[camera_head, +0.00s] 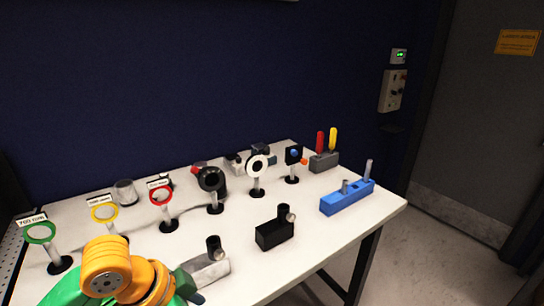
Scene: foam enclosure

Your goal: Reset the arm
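An orange and green arm of mine comes in at the bottom left, over the front left part of the white table (335,228). Its rounded orange joint faces the camera, and I cannot make out any gripper fingers on it. My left gripper is not visible. My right arm and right gripper are not in view.
Green (41,233), yellow (104,212) and red (160,196) ring mounts stand in a row with a black ring mount (211,180) and a white one (257,166). A grey block (207,268) is beside my arm. A black block (275,234) and blue block (347,198) sit rightward.

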